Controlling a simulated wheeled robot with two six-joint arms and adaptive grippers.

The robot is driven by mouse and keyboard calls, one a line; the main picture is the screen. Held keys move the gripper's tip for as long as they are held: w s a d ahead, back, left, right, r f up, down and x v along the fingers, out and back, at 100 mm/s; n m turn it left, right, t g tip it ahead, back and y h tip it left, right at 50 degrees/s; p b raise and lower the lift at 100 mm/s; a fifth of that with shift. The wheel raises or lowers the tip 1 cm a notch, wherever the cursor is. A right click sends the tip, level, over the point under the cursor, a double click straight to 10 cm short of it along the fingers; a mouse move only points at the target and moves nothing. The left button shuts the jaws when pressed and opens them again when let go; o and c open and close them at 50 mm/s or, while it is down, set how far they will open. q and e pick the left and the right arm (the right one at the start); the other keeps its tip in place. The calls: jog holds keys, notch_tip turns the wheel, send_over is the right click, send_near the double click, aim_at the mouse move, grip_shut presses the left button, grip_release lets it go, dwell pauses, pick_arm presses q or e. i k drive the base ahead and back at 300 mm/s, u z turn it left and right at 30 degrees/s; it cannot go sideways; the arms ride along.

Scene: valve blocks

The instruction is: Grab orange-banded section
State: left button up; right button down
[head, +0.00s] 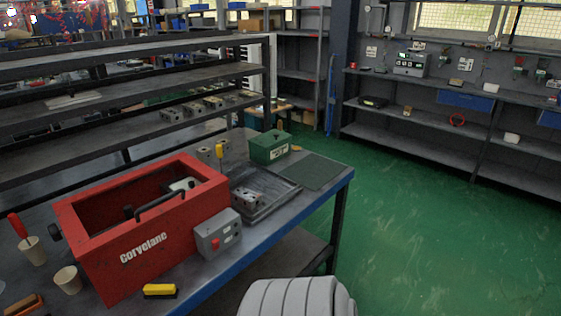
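I cannot make out an orange band on any section from here. A grey valve block (247,197) lies in a dark tray (268,205) on the bench. More grey blocks (205,153) stand behind the red box, next to a yellow-handled tool (219,152). A pale part (184,184) shows inside the open red box (153,240), partly hidden by its walls. Neither of my grippers is in view.
Shelves stand behind. Green floor (440,230) is clear to the right.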

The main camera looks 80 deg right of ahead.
aim_at(250, 199)
jog(key=z, duration=2.8)
jog(key=k, duration=1.1)
jog(key=z, duration=1.25)
jog(key=i, duration=3.1)
jog(key=u, duration=0.8)
jog(key=i, duration=0.85)
jog(key=u, duration=1.55)
jog(key=i, duration=0.8)
jog(key=u, duration=0.6)
